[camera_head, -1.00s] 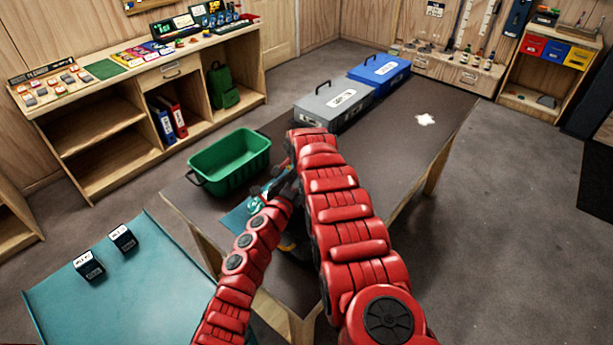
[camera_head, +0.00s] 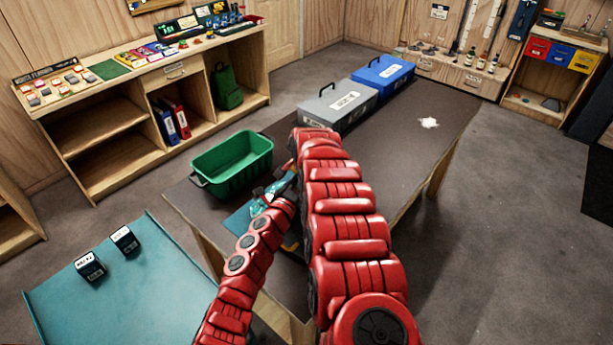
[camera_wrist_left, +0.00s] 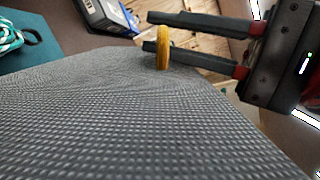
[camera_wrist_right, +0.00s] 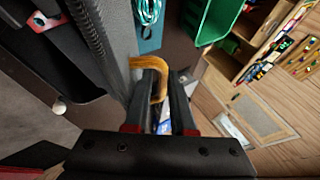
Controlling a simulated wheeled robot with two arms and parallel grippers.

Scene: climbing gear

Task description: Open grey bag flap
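The grey bag (camera_wrist_left: 120,115), with a woven surface, fills the lower left wrist view. It also shows as a dark edge in the right wrist view (camera_wrist_right: 95,45); my arms hide most of it in the head view. My left gripper (camera_wrist_left: 148,32) is open beside the bag's edge, with a yellow loop (camera_wrist_left: 163,60) around its lower finger, near the tip. My right gripper (camera_wrist_right: 163,75) is open, and an orange-yellow loop (camera_wrist_right: 135,64) passes over its left finger and down between the fingers. I cannot tell whether the flap is lifted.
The dark table holds a green bin (camera_head: 232,165), a teal cloth (camera_head: 240,218) with rope, a grey case (camera_head: 338,108) and a blue case (camera_head: 383,75). A teal side table (camera_head: 120,285) carries two small dark boxes. The table's right part is mostly clear.

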